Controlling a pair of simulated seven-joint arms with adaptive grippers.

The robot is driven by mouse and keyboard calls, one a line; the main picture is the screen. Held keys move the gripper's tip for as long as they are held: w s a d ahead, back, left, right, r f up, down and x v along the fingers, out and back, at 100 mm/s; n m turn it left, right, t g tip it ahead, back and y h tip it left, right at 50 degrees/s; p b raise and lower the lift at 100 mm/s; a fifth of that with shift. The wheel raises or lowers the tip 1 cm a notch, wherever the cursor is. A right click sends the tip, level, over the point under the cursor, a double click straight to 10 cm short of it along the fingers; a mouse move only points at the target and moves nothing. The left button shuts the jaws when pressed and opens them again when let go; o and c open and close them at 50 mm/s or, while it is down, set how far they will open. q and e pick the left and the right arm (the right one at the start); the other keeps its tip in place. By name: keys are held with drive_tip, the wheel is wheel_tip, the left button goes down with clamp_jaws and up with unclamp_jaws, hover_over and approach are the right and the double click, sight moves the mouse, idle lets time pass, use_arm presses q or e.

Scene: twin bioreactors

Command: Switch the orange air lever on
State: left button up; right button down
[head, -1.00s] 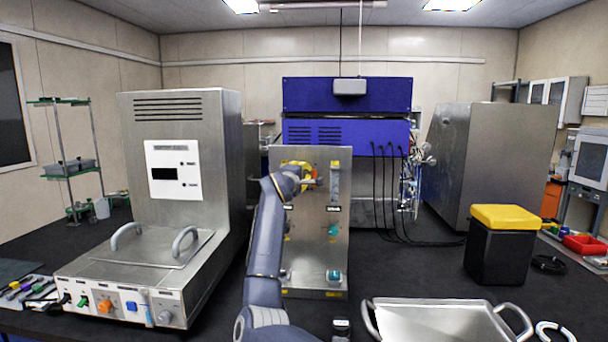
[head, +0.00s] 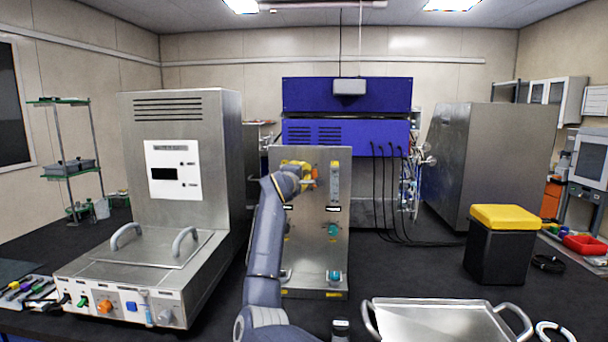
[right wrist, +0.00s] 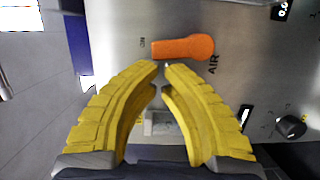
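The orange air lever (right wrist: 184,48) is on a metal panel in the right wrist view. It lies nearly crosswise there, with its narrow end beside the "ON" mark and its broad end above the word "AIR". In the head view the lever (head: 314,172) shows as a small upright orange piece beside my gripper. My right gripper (right wrist: 162,64) has yellow fingers with tips almost together and nothing between them. The tips are just below the lever's narrow end; contact cannot be told. The right gripper (head: 306,167) is at the panel's upper part in the head view. My left gripper is out of view.
The panel (head: 318,255) also carries a clear tube (head: 335,180) and teal fittings (head: 333,230). A bioreactor housing (head: 180,115) stands left. A metal tray (head: 440,318) is at the front right. A black bin with a yellow lid (head: 503,216) stands farther right.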

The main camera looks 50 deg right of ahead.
drive_tip(key=v, duration=1.2)
drive_tip(key=shift+w, duration=0.1)
